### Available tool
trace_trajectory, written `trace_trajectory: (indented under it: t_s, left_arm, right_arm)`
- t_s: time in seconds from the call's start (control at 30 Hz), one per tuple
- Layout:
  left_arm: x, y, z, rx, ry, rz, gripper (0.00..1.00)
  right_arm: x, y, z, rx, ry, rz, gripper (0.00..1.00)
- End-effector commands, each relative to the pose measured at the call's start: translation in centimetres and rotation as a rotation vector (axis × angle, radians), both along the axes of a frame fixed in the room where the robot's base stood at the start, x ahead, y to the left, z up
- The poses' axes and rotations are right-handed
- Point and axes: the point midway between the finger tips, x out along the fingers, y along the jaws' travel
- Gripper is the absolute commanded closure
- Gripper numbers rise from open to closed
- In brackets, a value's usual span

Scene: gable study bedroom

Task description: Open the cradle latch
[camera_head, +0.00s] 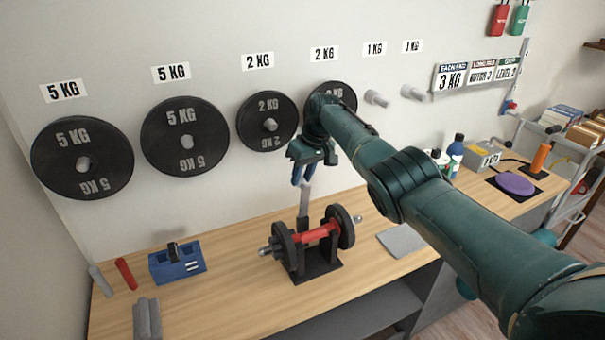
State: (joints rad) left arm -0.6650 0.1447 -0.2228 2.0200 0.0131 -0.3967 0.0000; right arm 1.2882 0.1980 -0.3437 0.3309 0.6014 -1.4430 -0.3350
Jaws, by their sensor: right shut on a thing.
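The black cradle (318,272) stands on the wooden workbench and bears a dumbbell (320,232) with a red handle and dark plates. A grey upright bar, which looks like the cradle latch (304,204), rises behind the dumbbell. My right gripper (303,179) comes in from the right, points down and is shut on the top of this bar. The arm and fingers hide the exact grip. The lower end of the bar is partly hidden by the dumbbell. My left gripper is not in view.
Weight plates (185,137) hang on the wall behind the bench (225,285). A blue box (178,262) stands at the left, near red and grey cylinders. A grey pad (401,240) lies right of the cradle. Bottles (455,155) and a purple disc (515,184) are farther right.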

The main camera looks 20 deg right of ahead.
Motion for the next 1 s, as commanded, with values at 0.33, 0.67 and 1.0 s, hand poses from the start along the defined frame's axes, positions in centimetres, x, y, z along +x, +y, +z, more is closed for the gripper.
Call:
trace_trajectory:
  t_s: [0.33, 0.67, 1.0]
  left_arm:
    - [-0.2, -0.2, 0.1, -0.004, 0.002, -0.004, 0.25]
    - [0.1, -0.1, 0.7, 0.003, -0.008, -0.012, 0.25]
    - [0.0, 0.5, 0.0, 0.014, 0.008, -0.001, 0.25]
  right_arm:
    - [0.0, 0.1, -0.1, 0.001, 0.002, 0.001, 0.52]
    - [-0.1, -0.1, 0.7, 0.001, 0.000, 0.001, 0.52]
    - [-1.2, -1.5, 6.8, 0.001, -0.004, 0.000, 0.52]
